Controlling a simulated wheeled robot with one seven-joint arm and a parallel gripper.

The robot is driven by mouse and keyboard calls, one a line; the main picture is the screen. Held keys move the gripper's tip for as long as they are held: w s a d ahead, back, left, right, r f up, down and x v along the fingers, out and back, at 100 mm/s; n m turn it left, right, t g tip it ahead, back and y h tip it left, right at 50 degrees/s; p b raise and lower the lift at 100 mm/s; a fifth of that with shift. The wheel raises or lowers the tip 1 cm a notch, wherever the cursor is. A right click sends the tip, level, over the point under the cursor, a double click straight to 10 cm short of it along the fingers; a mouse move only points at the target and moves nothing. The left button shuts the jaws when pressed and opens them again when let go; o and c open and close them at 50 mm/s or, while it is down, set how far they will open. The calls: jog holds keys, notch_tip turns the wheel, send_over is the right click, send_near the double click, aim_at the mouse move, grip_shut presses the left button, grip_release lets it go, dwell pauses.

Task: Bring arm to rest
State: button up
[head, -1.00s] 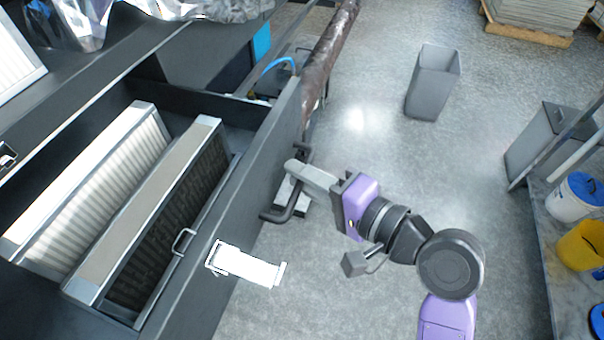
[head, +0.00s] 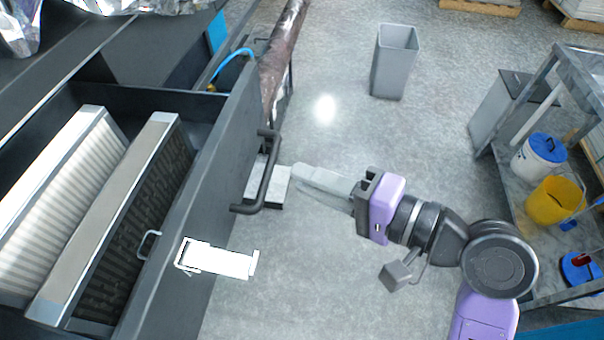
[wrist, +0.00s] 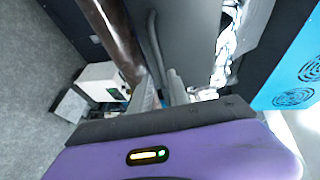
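My gripper (head: 297,176), with a purple body and grey fingers, is in the head view just right of the drawer's black bar handle (head: 268,172). It is off the handle, with a small gap between them. In the wrist view, the two fingers (wrist: 163,92) stand a little apart with nothing held between them. My arm is stretched out leftward over the grey floor, bent at its round dark joint. The handle also shows in the wrist view (wrist: 155,42), beyond the fingers.
The dark drawer (head: 205,190) stands open with two framed filter panels inside. A brown roll (head: 283,50) lies behind it. A grey bin (head: 394,65) stands on the floor. A shelf with a white bucket (head: 540,155) and a yellow bucket (head: 553,202) is at right. The floor between is clear.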

dwell(0.4)
jog(key=w+d+r+t+h, duration=0.2)
jog(key=w+d+t+h, duration=0.1)
jog(key=w+d+t, duration=0.3)
jog(key=s+d+f+t+h, duration=0.2)
jog(key=s+d+f+h, duration=0.2)
jog(key=d+h, duration=0.15)
jog(key=s+d+f+t+h, duration=0.3)
jog(key=s+d+h, duration=0.15)
jog(key=d, duration=0.25)
jog(key=s+d+f+n+g, duration=0.1)
jog(key=s+f+n, duration=0.1)
jog(key=s, duration=0.9)
jog(key=s+d+f+n+g+h, duration=0.1)
jog(key=s+f, duration=0.3)
jog(key=s, duration=0.8)
jog(key=shift+d+f+n+g, duration=0.25)
jog(key=shift+d+n+g, duration=0.1)
jog(key=shift+n+g, duration=0.4)
